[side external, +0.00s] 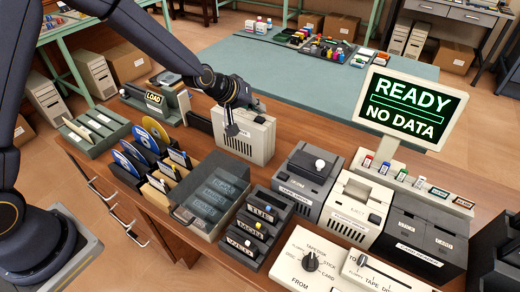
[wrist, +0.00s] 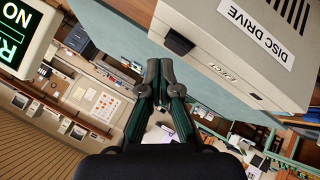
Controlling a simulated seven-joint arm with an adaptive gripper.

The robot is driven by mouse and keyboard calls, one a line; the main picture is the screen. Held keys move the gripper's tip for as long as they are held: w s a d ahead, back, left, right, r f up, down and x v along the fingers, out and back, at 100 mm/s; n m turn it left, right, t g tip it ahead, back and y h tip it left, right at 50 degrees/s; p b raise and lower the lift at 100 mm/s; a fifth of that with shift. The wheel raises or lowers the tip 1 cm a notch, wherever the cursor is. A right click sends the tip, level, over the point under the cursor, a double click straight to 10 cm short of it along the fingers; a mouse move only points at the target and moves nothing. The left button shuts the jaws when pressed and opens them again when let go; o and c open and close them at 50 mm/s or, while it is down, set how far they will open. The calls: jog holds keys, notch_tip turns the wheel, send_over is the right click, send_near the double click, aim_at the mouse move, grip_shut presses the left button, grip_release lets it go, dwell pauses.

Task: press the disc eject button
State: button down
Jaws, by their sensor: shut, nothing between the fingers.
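The disc drive (side external: 258,140) is a beige box on the wooden bench in the side view. In the wrist view the disc drive (wrist: 240,35) fills the upper right, with its DISC DRIVE label readable. A black block (wrist: 178,42) juts from its face, near the word EJECT (wrist: 224,73); it looks like the eject button.
The LOAD unit (side external: 155,103) and disc racks (side external: 145,150) stand left of the drive. The READY / NO DATA screen (side external: 412,105) stands at right. A green table (side external: 300,75) lies behind.

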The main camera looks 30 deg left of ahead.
aim_at(258, 119)
jog(key=shift+r, duration=0.1)
jog(key=shift+r, duration=2.45)
